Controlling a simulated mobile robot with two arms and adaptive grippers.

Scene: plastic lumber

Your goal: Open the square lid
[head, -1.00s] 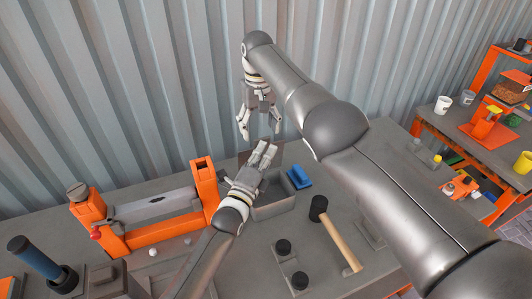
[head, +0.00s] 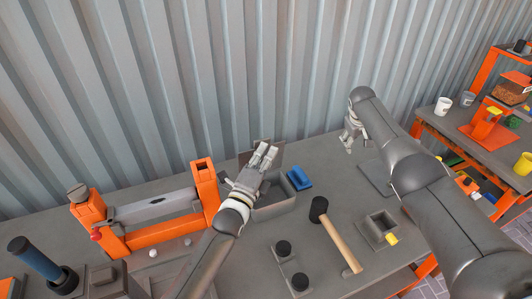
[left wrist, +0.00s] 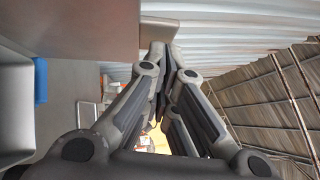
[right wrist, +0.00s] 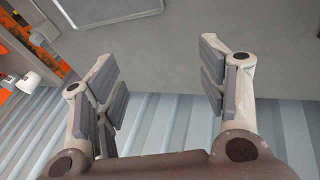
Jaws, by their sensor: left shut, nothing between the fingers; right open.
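A grey box (head: 278,209) stands on the bench in the head view. A brownish-grey square panel, apparently its lid (head: 279,153), stands raised at the box's back edge. My left gripper (head: 266,151) is shut and empty above the box, in front of the raised lid and partly hiding it; I cannot tell whether they touch. In the left wrist view a large grey-brown panel (left wrist: 100,24), likely the lid, fills the upper left beside the fingers. My right gripper (head: 349,143) is open and empty, over the back right of the bench; its spread fingers show in the right wrist view (right wrist: 168,65).
A blue object (head: 299,178) lies right of the box. A hammer (head: 335,236), a small square container (head: 378,231) with a yellow block (head: 391,239), and a flat grey plate (head: 374,179) lie further right. An orange frame (head: 165,235) stands left. The corrugated wall is close behind.

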